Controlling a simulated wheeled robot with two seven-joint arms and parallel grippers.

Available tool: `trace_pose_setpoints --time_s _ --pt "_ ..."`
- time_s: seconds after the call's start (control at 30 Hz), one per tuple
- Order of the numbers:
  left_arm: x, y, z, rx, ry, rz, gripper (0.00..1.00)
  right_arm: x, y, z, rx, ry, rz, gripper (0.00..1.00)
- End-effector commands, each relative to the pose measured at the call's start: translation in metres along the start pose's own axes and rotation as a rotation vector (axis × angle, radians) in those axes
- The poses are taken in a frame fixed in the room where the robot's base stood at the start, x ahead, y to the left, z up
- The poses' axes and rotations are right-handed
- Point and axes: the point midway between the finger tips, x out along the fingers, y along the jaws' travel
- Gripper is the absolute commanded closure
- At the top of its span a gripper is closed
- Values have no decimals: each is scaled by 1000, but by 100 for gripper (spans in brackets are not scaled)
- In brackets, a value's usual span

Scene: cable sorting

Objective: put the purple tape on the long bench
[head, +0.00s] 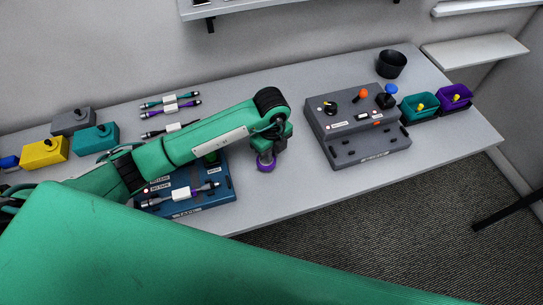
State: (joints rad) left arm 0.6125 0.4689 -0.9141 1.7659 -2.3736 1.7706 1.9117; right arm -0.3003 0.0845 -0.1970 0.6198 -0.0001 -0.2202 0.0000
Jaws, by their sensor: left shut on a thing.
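The purple tape (266,167) is a small ring with a purple rim, below the wrist of my left arm. My left gripper (266,155) points down over the bench and is shut on the tape; the fingers are mostly hidden by the wrist. The tape shows against the grey top of the long bench (284,183), near its front edge; I cannot tell whether it touches the surface. My right gripper is not in view.
A blue box (222,197) with a cable on it lies left of the tape.

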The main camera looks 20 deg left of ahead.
Motion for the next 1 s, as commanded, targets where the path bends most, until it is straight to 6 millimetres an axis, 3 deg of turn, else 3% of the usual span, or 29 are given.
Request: trace_pose_setpoints --time_s 0.2,0.6,0.63,0.73,1.0 --pt "28 0 0 -1 0 2 100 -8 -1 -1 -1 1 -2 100" --pt "35 0 0 0 0 0 100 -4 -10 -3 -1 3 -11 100" --pt "34 0 0 0 0 0 85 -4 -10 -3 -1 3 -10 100" --pt "34 0 0 -1 0 0 67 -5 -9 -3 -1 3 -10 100" --pt "33 0 0 -1 0 0 67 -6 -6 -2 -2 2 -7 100"
